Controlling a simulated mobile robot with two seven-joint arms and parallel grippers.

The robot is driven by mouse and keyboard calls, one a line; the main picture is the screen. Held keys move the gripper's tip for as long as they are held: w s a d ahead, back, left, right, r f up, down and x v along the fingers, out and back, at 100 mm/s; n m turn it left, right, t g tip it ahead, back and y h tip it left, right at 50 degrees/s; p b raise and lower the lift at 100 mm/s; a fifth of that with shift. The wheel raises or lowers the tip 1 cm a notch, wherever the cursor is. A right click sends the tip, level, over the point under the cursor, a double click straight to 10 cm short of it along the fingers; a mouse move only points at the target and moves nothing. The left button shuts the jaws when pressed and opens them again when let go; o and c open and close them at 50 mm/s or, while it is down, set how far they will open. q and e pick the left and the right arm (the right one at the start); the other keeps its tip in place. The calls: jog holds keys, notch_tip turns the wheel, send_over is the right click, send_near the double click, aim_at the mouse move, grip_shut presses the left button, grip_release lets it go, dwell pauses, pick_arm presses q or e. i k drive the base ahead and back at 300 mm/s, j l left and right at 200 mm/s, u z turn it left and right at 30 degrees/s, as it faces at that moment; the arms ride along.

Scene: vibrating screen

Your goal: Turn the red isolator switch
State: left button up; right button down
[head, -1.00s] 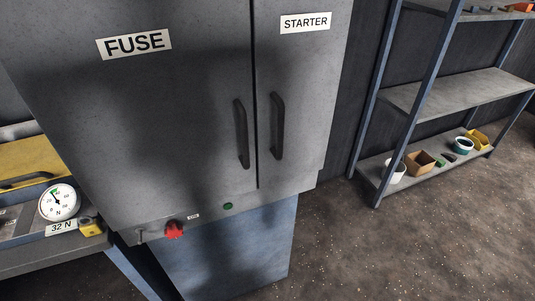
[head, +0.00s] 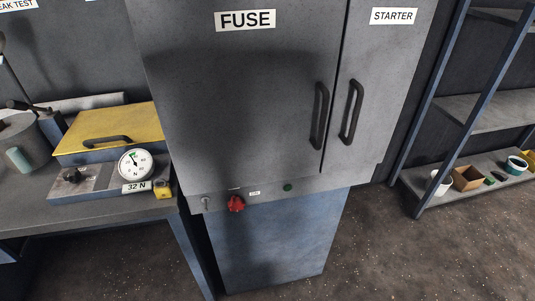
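The red isolator switch (head: 236,204) is a red knob low on the front of the grey cabinet (head: 240,110), below the door labelled FUSE. A small light label (head: 254,193) is to its right, and a green button (head: 287,187) is further right on the same strip. A small metal toggle or key part (head: 206,203) is to its left. The knob's exact turn position is too small to tell. Neither of my grippers shows in the head view.
A workbench (head: 100,216) stands left of the cabinet, holding a yellow-lidded box (head: 112,122), a round gauge (head: 136,163) and a yellow tape measure (head: 163,190). A shelf rack (head: 432,120) with several small containers stands right. Floor between cabinet and rack is clear.

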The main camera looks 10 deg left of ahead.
aim_at(236, 204)
jog(key=k+j+z, duration=0.1)
jog(key=k+j, duration=0.3)
jog(key=j, duration=0.15)
jog(key=k+j+z, duration=0.1)
jog(key=k+j, duration=0.3)
jog(key=j, duration=0.1)
